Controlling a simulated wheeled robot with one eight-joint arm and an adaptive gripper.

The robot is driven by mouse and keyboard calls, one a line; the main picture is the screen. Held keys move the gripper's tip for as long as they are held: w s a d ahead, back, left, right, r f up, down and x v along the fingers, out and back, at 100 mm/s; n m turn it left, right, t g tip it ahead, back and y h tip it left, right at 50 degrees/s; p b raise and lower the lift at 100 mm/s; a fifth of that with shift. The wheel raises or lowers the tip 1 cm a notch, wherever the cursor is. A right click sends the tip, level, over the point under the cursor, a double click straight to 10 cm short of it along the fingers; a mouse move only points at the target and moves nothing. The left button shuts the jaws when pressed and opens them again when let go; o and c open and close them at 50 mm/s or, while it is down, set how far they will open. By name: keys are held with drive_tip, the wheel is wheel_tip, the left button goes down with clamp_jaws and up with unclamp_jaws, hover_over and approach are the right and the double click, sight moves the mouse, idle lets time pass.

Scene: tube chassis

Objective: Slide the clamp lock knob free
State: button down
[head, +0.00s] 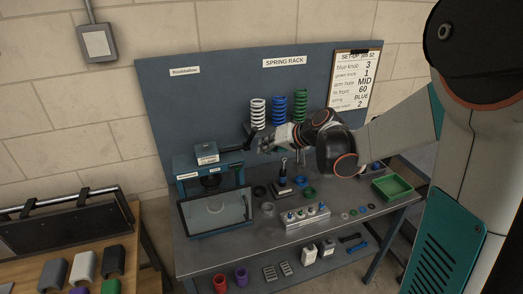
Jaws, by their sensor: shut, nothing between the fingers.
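My gripper (264,148) is shut and empty. It hangs above the workbench (235,258), just below the white spring and to the right of the blue-grey bench device (185,170). A dark clamp-like part (249,133) shows right beside my gripper's fingers, in front of the back panel. I cannot tell whether they touch. The clamp lock knob is too small to make out for certain. The bench device has a small box on top and a clear screen (215,210) in front.
White (258,113), blue (279,110) and green (300,106) springs hang on the back panel (215,85). A metal block with several knobs (307,216), loose rings and a green tray (392,187) sit on the bench. A wooden table (140,240) stands at the left.

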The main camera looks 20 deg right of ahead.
hover_over(239, 161)
drive_tip(key=s+d, duration=0.3)
wheel_tip(239, 161, down, 5)
drive_tip(key=shift+w+a+f+b, duration=0.1)
drive_tip(key=shift+a+f+b, duration=0.2)
drive_tip(key=shift+f, duration=0.2)
drive_tip(key=shift+a+f+b, duration=0.15)
drive_tip(key=shift+f+b, duration=0.2)
drive_tip(key=shift+f, duration=0.15)
drive_tip(key=shift+a+f, duration=0.3)
drive_tip(key=shift+f, duration=0.15)
drive_tip(key=shift+a, duration=0.1)
